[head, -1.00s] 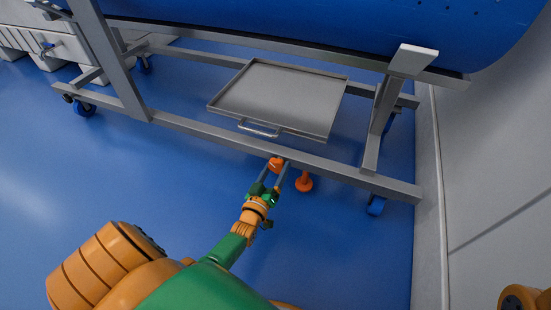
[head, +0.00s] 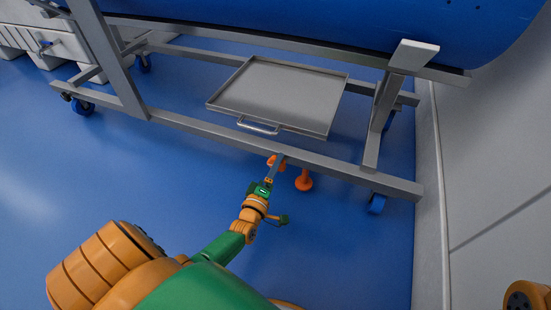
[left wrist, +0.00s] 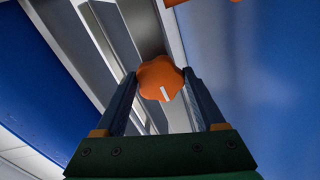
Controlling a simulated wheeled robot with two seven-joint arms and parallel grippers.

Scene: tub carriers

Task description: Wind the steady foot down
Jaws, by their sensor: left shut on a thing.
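An orange lobed knob (head: 271,161) sits at the front lower rail of the grey carrier frame (head: 230,141). My left gripper (head: 277,162) reaches up to it from below in the head view and is shut on it. In the left wrist view the knob (left wrist: 160,78) lies between the two fingers, with a white mark on its face. The orange steady foot (head: 304,182) hangs below the same rail, just right of the knob. From this angle I cannot tell whether it touches the floor. My right gripper is not in view.
A grey drip tray (head: 285,95) with a handle rests in the frame behind the rail. A blue tub (head: 330,35) lies above. Blue castors (head: 376,204) stand at the frame's corners. A pale wall (head: 490,180) is close on the right. The blue floor at left is clear.

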